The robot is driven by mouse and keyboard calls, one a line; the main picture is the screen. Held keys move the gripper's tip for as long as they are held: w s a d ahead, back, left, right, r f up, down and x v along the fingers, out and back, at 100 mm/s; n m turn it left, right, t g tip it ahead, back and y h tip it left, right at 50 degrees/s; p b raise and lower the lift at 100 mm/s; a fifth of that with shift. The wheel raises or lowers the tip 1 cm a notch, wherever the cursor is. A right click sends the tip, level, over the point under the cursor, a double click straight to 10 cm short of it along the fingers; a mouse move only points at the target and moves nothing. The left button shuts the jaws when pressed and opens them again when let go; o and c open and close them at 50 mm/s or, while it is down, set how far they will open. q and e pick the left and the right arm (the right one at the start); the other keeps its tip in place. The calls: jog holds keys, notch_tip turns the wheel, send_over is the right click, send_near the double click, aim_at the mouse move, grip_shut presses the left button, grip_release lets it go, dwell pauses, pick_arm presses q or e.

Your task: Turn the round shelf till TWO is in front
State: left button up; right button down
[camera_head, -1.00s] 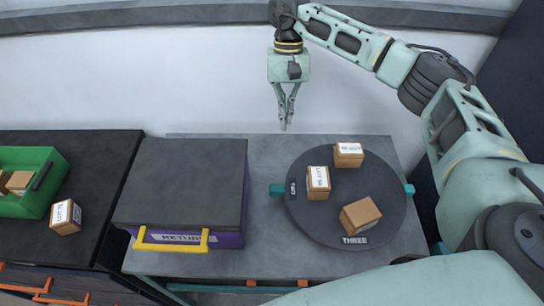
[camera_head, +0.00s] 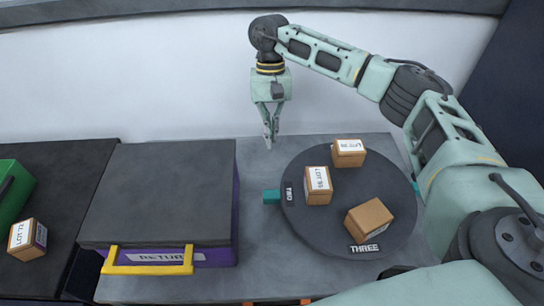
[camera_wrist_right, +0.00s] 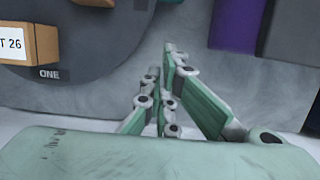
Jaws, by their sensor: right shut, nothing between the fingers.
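The round shelf (camera_head: 330,225) is a dark disc on the grey table, with cartons on top. Its label THREE (camera_head: 364,248) faces the front, and TWO (camera_head: 288,194) is at its left side. The label ONE (camera_wrist_right: 49,73) shows in the right wrist view, on the far part of the rim. Teal handles stick out at the left (camera_head: 271,196) and, partly hidden, at the right. My right gripper (camera_head: 269,142) is shut and empty, pointing down behind the left handle, apart from the shelf in the head view. My left gripper is not in view.
Several cartons stand on the shelf, one near THREE (camera_head: 369,220). A dark-lidded purple box (camera_head: 155,195) with a yellow handle stands left of the shelf. A carton (camera_head: 27,240) and a green bin (camera_head: 12,205) are farther left. A white wall rises behind the table.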

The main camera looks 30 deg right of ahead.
jog(key=p+x, duration=0.3)
jog(key=x, duration=0.5)
jog(key=shift+s, duration=0.1)
jog(key=s+p, duration=0.1)
jog(key=s+a+p, duration=0.1)
jog(key=shift+s+a+f+p, duration=0.15)
jog(key=shift+s+f+p, duration=0.15)
jog(key=shift+f+p, duration=0.05)
jog(key=shift+s+a, duration=0.2)
jog(key=shift+s, duration=0.3)
jog(key=shift+f, duration=0.15)
jog(key=shift+s+a, duration=0.1)
jog(key=shift+s, duration=0.05)
